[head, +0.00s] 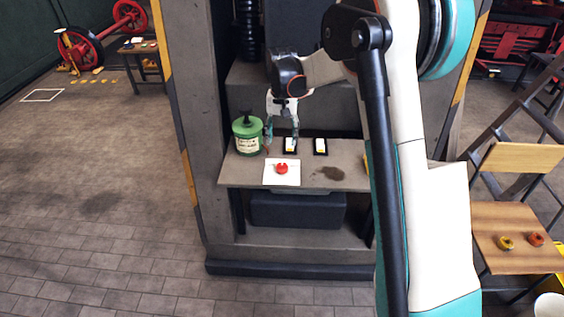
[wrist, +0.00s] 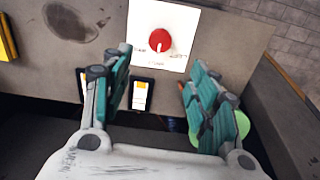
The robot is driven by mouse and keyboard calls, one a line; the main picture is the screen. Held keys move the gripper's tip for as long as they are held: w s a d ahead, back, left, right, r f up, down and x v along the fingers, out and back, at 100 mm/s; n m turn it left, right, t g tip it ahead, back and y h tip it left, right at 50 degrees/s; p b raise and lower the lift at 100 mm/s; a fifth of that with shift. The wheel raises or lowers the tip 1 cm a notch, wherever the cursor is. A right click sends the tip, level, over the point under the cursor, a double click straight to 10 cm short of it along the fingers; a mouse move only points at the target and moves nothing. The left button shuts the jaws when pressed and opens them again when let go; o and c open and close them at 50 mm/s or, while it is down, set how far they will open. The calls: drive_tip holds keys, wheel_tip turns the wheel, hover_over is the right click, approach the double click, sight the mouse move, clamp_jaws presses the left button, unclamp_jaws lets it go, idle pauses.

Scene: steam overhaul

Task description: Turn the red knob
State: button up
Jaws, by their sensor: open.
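The red knob (head: 281,169) sits on a white square plate (head: 272,180) near the front edge of the grey shelf. In the wrist view the knob (wrist: 160,40) is round with a white pointer mark, and the plate (wrist: 205,30) has small print around it. My gripper (head: 281,141) hangs above the shelf, behind the knob in the head view. In the wrist view my gripper (wrist: 160,65) has its two teal-padded fingers spread wide, with nothing between them. The knob lies beyond the fingertips, roughly centred between them, and is not touched.
A green canister (head: 247,134) stands left of the plate; it is partly hidden behind a finger in the wrist view. Two black-framed white switches (head: 320,146) sit behind the plate. A dark stain (head: 331,173) marks the shelf (head: 237,174). A wooden chair (head: 513,220) stands at right.

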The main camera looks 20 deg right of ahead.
sight(282, 166)
wheel_tip(282, 166, down, 13)
drive_tip(key=b, duration=0.4)
drive_tip(key=shift+c, duration=0.3)
drive_tip(key=c, duration=1)
